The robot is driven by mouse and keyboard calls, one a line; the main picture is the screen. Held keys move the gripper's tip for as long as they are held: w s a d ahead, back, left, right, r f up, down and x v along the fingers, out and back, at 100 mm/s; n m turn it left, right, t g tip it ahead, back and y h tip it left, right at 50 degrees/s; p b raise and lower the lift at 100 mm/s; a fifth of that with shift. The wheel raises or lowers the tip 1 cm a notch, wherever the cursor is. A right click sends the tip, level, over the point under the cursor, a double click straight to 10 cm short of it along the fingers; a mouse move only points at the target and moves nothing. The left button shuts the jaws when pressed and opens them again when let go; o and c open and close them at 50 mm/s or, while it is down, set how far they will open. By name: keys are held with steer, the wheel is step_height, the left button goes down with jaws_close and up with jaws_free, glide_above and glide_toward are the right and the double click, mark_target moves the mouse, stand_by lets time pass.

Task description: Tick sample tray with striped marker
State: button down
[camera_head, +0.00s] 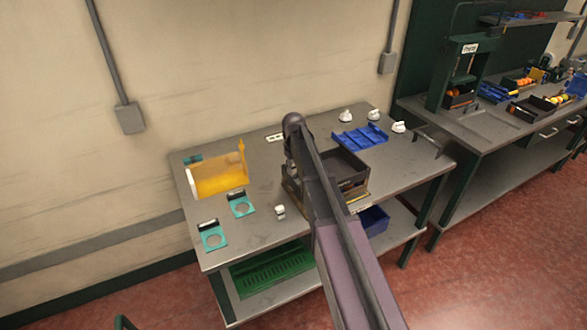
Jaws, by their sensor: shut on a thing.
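My arm reaches from the bottom right over the grey table (265,240), and its far end bends down beside a dark open box (347,165). My gripper is hidden behind the arm, so its jaws and anything in them do not show. I cannot make out a striped marker. A blue compartmented tray (360,136) lies at the back right of the table. I cannot tell for sure whether this or the dark box is the sample tray. The dark box has a pale label on its front edge and is partly covered by my arm.
Small white objects (346,115) stand around the blue tray, and another (280,212) is near the front. A second bench (470,125) is at the right.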

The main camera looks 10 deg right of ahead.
steer(key=shift+w+a, duration=0.2)
steer(key=shift+w, duration=0.6)
stand_by(0.9)
steer(key=shift+s+d, duration=0.2)
steer(key=shift+s, duration=0.5)
stand_by(0.9)
steer(key=shift+w+r+p, duration=0.1)
steer(key=shift+r+p, duration=3.4)
steer(key=shift+p, duration=0.05)
steer(key=shift+f, duration=0.15)
